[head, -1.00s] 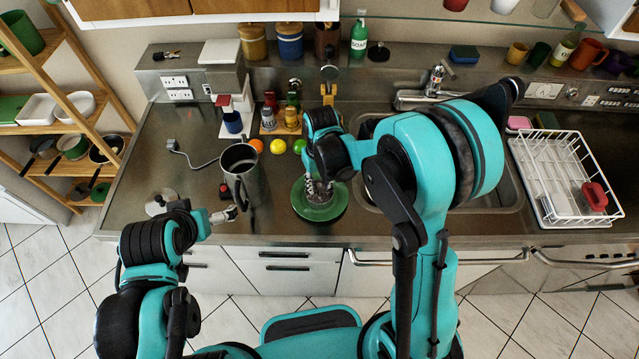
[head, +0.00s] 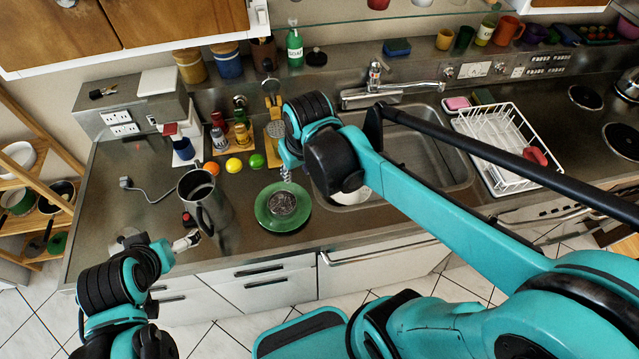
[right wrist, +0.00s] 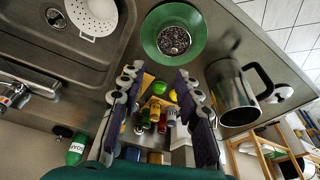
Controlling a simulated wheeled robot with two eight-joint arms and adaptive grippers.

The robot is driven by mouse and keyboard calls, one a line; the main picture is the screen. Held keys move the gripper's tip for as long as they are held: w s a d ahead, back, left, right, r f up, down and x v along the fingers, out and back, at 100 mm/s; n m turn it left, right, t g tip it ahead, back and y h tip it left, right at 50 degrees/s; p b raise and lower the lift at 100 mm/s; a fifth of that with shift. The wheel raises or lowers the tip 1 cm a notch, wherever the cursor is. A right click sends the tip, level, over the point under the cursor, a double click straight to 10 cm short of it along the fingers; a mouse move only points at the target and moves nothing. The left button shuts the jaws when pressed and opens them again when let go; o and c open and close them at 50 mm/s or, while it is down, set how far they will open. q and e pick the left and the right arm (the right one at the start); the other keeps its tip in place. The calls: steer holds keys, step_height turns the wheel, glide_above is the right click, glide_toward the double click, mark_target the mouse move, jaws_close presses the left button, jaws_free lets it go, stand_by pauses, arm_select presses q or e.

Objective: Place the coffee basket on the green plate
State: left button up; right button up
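The coffee basket (head: 283,203), a round metal perforated cup, sits on the green plate (head: 266,220) at the counter's front edge. In the right wrist view the basket (right wrist: 173,40) is inside the rim of the plate (right wrist: 148,48). My right gripper (head: 286,174) is just behind and above the basket, apart from it. In the right wrist view its two fingers (right wrist: 157,88) are spread wide with nothing between them. My left gripper (head: 186,243) is at the front left of the counter, near the metal pot; its finger gap is too small to judge.
The tall metal pot (head: 204,207) with a black handle stands left of the plate. An orange, a lemon (head: 234,165) and a lime lie behind. Bottles stand on a wooden board further back. The sink (head: 420,150), holding a white strainer (right wrist: 97,17), is to the right.

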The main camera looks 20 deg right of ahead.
steer(key=s+d+r+m+t, duration=0.1)
steer(key=s+d+t, duration=0.2)
steer(key=s, duration=0.4)
steer(key=shift+s+d+t, duration=0.2)
steer(key=shift+d+t, duration=0.2)
steer(key=shift+t, duration=0.1)
step_height(320, 180, down, 13)
steer(key=b, duration=1.3)
